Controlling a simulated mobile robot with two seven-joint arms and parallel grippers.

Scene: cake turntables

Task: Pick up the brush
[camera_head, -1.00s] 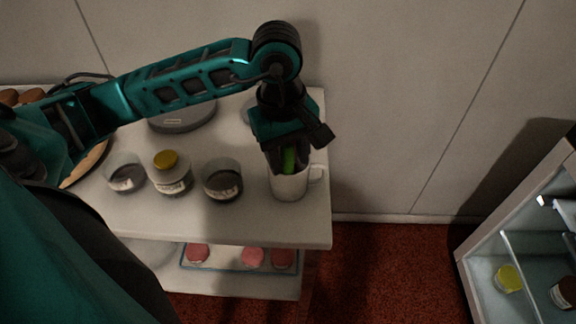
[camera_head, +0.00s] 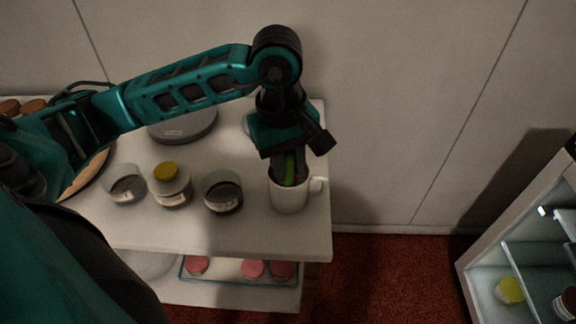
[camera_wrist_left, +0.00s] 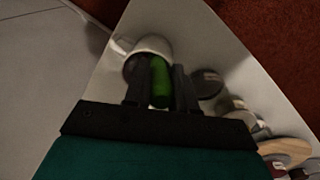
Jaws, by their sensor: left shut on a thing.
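The brush shows as a green handle (camera_head: 289,170) standing in a white mug (camera_head: 288,197) near the right end of the table. My left gripper (camera_head: 289,176) points down at the mug's mouth and is shut on the green handle. In the left wrist view the green handle (camera_wrist_left: 160,83) lies between the two dark fingers, with the mug (camera_wrist_left: 152,46) just beyond. The lower part of the brush is hidden inside the mug. My right gripper is not in view.
A row of jars stands left of the mug: a clear-walled jar (camera_head: 222,191), a yellow-lidded jar (camera_head: 171,184) and another jar (camera_head: 125,184). A grey turntable (camera_head: 184,125) is behind them. A wall is close behind the table (camera_head: 240,232). A shelf unit (camera_head: 487,270) stands at right.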

